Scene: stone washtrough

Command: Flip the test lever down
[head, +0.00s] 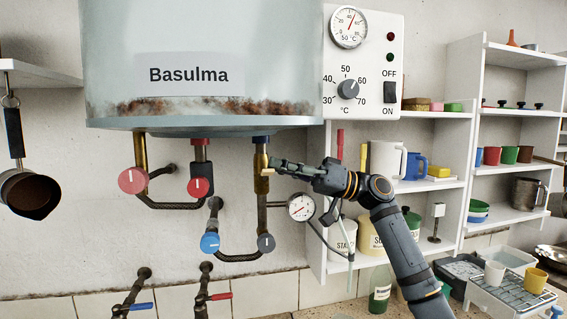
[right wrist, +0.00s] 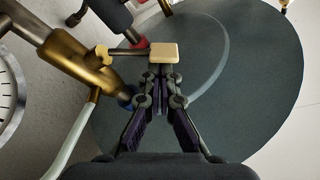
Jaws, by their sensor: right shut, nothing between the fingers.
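The test lever (right wrist: 165,53) is a short metal arm with a cream pad at its end, sticking out from a brass valve body (right wrist: 80,62) under the boiler. In the head view the pad (head: 267,172) shows small beside the brass valve (head: 261,155), at the tips of my right gripper. My right gripper (head: 272,165) reaches in from the right, shut and empty. In the right wrist view its fingertips (right wrist: 160,72) meet right at the pad; I cannot tell whether they touch it. My left gripper is not in view.
The boiler (head: 205,60) hangs just above the gripper. Pipes with red valve knobs (head: 132,181) and blue valve knobs (head: 210,242) are to the left. A pressure gauge (head: 301,207) hangs below the gripper. White shelves (head: 462,150) with cups and jars stand to the right.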

